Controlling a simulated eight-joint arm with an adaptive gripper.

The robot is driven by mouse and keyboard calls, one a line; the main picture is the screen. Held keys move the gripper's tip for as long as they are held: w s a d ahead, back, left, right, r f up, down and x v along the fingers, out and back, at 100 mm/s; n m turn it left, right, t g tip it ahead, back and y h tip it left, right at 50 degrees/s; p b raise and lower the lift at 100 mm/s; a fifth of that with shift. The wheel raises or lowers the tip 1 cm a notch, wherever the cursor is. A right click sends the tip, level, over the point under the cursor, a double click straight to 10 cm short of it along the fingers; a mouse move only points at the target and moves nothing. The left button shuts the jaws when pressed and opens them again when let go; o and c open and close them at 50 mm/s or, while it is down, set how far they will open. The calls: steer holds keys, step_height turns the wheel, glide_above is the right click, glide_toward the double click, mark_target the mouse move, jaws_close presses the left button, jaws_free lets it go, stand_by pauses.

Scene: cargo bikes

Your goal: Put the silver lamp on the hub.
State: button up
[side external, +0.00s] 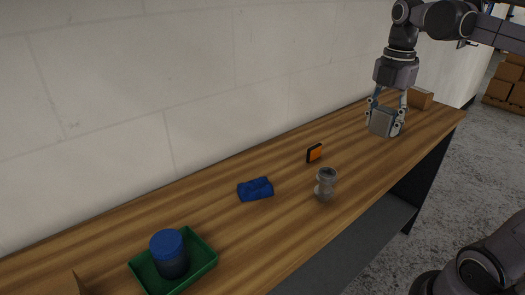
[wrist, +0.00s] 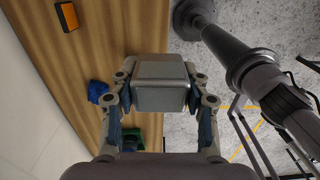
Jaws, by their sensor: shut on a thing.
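The silver lamp, a boxy grey block with rounded edges (side external: 380,120), is between the fingers of my gripper (side external: 384,124) at the right part of the bench. My gripper is shut on its two sides. In the wrist view the lamp (wrist: 160,74) fills the space between the fingertips (wrist: 160,92). I cannot tell whether its underside clears the bench top. The hub, a grey spool-like part (side external: 325,184), stands upright near the bench's front edge, left of my gripper and apart from it. I cannot make out the hub in the wrist view.
An orange-and-black block (side external: 314,153) stands behind the hub. A green tray (side external: 206,262) holds a dark blue-lidded jar (side external: 168,252). A cardboard box (side external: 420,98) sits behind my gripper. The wall runs along the bench's back.

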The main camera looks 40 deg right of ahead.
glide_above(327, 173)
step_height(327, 173, down, 7)
steer(key=shift+r, duration=0.1)
steer(key=shift+f, duration=2)
steer(key=shift+f, duration=0.1)
steer(key=o, duration=1.2)
steer(key=shift+c, duration=0.2)
step_height(327, 173, up, 12)
